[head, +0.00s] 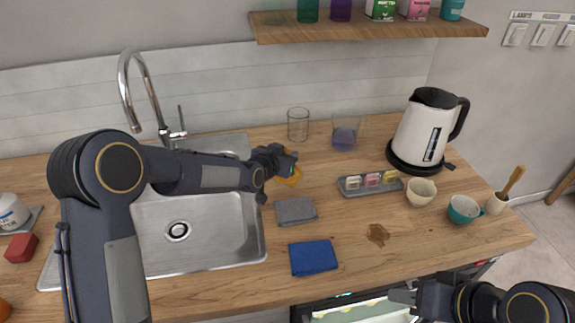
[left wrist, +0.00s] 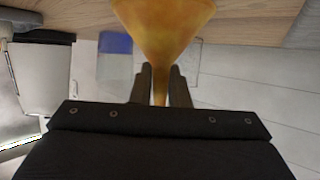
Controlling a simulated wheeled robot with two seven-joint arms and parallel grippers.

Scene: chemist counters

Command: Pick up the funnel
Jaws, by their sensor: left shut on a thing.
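The orange-yellow funnel (head: 291,178) is at my left gripper (head: 284,163), over the counter just right of the sink. In the left wrist view the funnel's cone (left wrist: 163,32) fills the top middle. Its narrow stem runs between the two fingers of my left gripper (left wrist: 159,78), which is shut on it. The arm hides part of the funnel in the head view. Whether the funnel touches the counter I cannot tell. My right gripper (head: 404,294) is low at the counter's front edge, away from the funnel; its jaw opening is unclear.
A clear glass (head: 298,124) and a clear container (head: 346,131) stand behind the funnel. A grey cloth (head: 295,211) and a blue cloth (head: 313,257) lie in front. A tray (head: 353,191), cups and a kettle (head: 424,135) are right; the sink (head: 200,250) is left.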

